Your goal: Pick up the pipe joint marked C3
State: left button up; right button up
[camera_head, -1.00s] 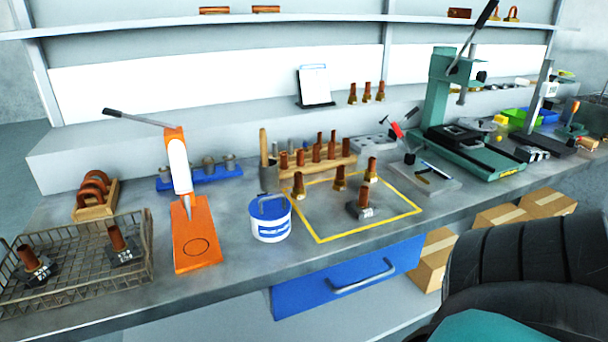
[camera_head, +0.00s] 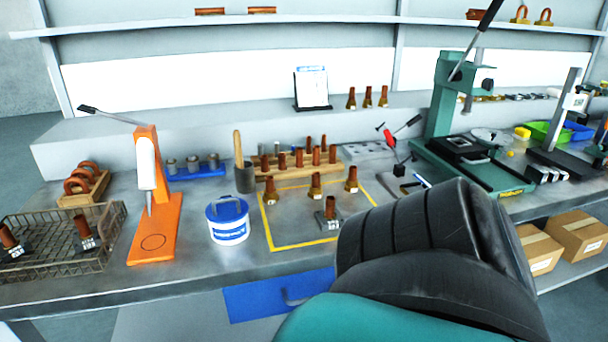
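Inside a yellow outline on the bench, a copper pipe joint with a dark base and a small white label (camera_head: 328,213) stands near the front. Three more pipe joints stand behind it in the outline: left (camera_head: 270,191), middle (camera_head: 315,186) and right (camera_head: 352,180). Two labelled joints are in the wire basket at the left: one at its left end (camera_head: 12,241) and one further right (camera_head: 85,233). The labels are too small to read, so I cannot tell which is C3. A large black and teal part of my arm covers the lower right. Neither gripper shows.
A white and blue tub (camera_head: 228,221) stands left of the outline. An orange lever press (camera_head: 156,226) stands beside the basket (camera_head: 108,247). A wooden rack of copper fittings (camera_head: 290,171) is behind the outline. A green press (camera_head: 437,106) stands at the right. A blue drawer (camera_head: 262,299) is below the bench.

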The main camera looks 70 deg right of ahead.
aim_at(316, 185)
jog(key=k+l+u, duration=0.4)
jog(key=k+u, duration=0.15)
jog(key=k, duration=0.2)
jog(key=k+l, duration=0.15)
jog(key=k, duration=0.25)
jog(key=k+l+u, duration=0.15)
jog(key=k, duration=0.3)
